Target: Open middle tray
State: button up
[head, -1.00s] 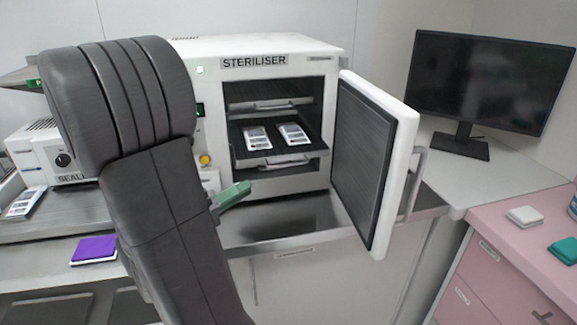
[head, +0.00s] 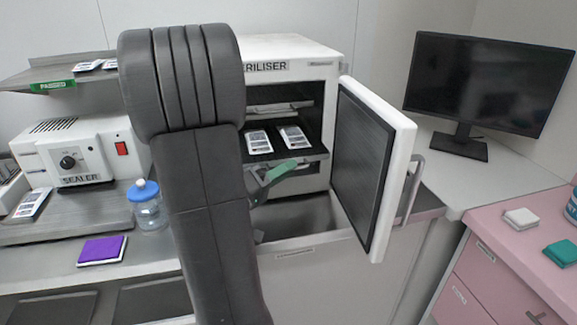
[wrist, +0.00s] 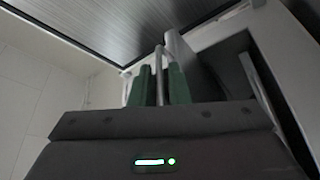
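The steriliser (head: 310,50) stands open, with its door (head: 372,165) swung out to the right. Inside, the middle tray (head: 275,155) carries two pouches (head: 258,141). My gripper (head: 280,172) is at the front of this tray. In the wrist view, its green fingers (wrist: 157,85) stand apart on either side of the thin handle bar (wrist: 159,72). A small gap seems to show on each side of the bar. My arm hides the steriliser's left side, and my gripper covers the handle in the head view.
An upper tray (head: 280,106) sits inside the steriliser. The open door with its handle (head: 412,185) stands close on the right. A sealer (head: 80,150), a blue-lidded jar (head: 148,205) and a purple pad (head: 102,250) are on the left counter. A monitor (head: 490,85) stands right.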

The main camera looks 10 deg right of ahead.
jog(key=shift+w+d+r, duration=0.15)
jog(key=shift+w+d, duration=0.05)
jog(key=shift+d, duration=0.35)
grip_shut()
